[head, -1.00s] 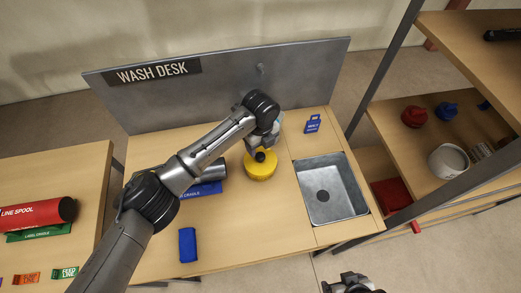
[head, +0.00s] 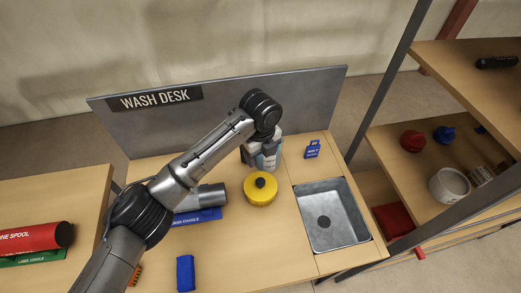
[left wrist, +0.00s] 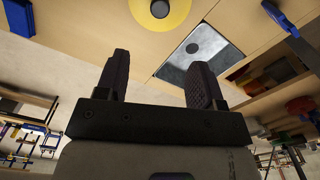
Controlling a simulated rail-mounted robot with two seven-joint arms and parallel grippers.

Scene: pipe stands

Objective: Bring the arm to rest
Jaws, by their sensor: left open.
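My left arm reaches over the wash desk (head: 240,240) from the left. My left gripper (head: 264,158) is behind the yellow round object with a black knob (head: 260,196), apart from it and partly hidden by my own wrist. In the left wrist view the two fingers of my left gripper (left wrist: 160,75) stand wide apart with nothing between them. The yellow object (left wrist: 155,18) lies beyond the fingertips there. My right gripper is not in view.
A grey cylinder (head: 212,196) rests on a blue cradle (head: 200,217), partly behind my arm. A blue block (head: 186,272), a blue tag (head: 312,149) and a metal sink (head: 330,215) are on the desk. The upright back panel (head: 290,92) stands close behind my gripper. Shelves (head: 455,110) stand at right.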

